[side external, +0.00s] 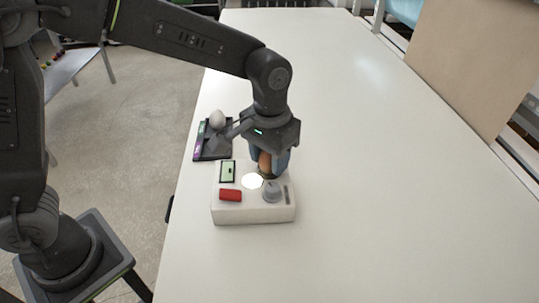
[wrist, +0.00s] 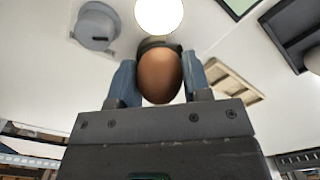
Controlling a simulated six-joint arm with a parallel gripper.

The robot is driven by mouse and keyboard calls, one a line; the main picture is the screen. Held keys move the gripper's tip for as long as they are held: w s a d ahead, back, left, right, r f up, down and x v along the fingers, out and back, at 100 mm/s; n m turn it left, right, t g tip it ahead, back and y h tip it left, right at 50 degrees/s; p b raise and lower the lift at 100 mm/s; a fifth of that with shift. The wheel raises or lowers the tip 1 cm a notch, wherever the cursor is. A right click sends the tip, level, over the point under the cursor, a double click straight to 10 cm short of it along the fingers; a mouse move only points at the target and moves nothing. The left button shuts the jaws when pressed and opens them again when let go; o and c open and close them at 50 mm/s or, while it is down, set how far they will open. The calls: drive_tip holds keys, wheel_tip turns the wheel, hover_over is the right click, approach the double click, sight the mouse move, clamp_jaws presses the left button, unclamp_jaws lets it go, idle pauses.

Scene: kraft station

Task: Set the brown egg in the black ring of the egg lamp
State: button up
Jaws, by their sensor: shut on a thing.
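The brown egg (side external: 265,162) is held between the blue-grey fingers of my gripper (side external: 270,163), upright at the back of the white egg lamp box (side external: 253,212). In the wrist view the egg (wrist: 160,76) sits between both fingertips (wrist: 160,80). The black ring (wrist: 159,43) shows as a dark curved rim just beyond the egg, mostly hidden by it. The egg is at or very close above the ring; I cannot tell whether it touches. The lamp's round light (side external: 252,181) glows white beside the ring.
The lamp's top carries a grey knob (side external: 272,191), a red switch (side external: 231,195) and a small screen (side external: 227,171). A black device (side external: 205,153) with a white egg (side external: 217,119) stands behind left. A tan slatted piece (wrist: 230,80) shows in the wrist view. The table's right side is clear.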

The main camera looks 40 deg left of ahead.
drive_tip(key=shift+f, duration=0.15)
drive_tip(key=o, duration=0.8)
drive_tip(key=shift+r, duration=4)
